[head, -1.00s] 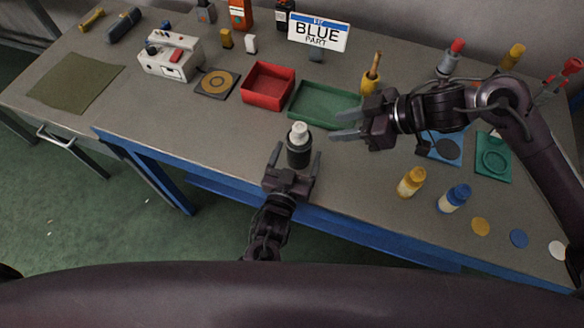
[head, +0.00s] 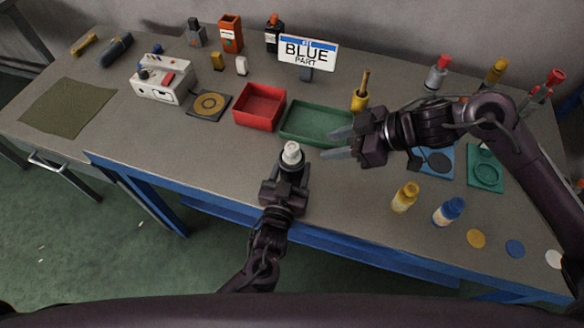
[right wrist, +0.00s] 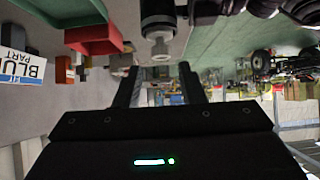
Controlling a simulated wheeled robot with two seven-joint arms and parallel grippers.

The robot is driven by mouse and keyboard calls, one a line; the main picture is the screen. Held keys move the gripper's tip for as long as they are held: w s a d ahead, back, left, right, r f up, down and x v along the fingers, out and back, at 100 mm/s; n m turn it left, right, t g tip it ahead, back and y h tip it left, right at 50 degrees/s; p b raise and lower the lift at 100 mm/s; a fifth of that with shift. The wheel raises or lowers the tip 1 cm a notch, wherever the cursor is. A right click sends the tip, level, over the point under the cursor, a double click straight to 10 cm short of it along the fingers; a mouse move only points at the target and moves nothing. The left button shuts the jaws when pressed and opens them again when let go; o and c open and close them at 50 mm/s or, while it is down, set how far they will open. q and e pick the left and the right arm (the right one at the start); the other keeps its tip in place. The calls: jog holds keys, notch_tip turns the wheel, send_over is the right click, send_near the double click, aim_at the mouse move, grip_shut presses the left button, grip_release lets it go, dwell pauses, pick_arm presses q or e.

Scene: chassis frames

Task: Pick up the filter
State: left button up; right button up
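The filter, a dark cylinder with a white top (head: 291,153), stands upright near the front edge of the bench. It also shows upside down in the right wrist view (right wrist: 159,30), beyond my right fingers. My left gripper (head: 288,172) is at the filter, its fingers around the dark body. Dark on dark hides whether they press on it. My right gripper (head: 338,143) is open and empty, to the right of the filter and apart from it. Its two spread fingers show in the right wrist view (right wrist: 159,85).
A red bin (head: 238,117) and a green tray (head: 318,142) lie behind the filter. A blue part sign (head: 308,52) stands further back. A yellow bottle (head: 404,198) and a blue bottle (head: 448,211) stand at the right.

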jog(key=o, duration=0.3)
jog(key=shift+a, duration=0.15)
jog(key=shift+o, duration=0.4)
jog(key=a+r+n+g, duration=0.2)
jog(key=a+n+g, duration=0.1)
jog(key=a+n, duration=0.6)
jog(key=shift+s+a+r, duration=0.2)
jog(key=shift+s+r, duration=0.1)
jog(key=shift+s, duration=0.15)
notch_tip(320, 180, up, 4)
jog(key=n+h, duration=1)
jog(key=n, duration=0.9)
send_over(293, 147)
jog(key=f, duration=0.6)
jog(key=shift+w+a+f, duration=0.15)
jog(key=shift+w, duration=0.25)
jog(key=shift+s+f, duration=0.2)
jog(key=shift+f, duration=1.15)
jog(key=shift+s+f, duration=0.2)
jog(key=shift+f, duration=1.15)
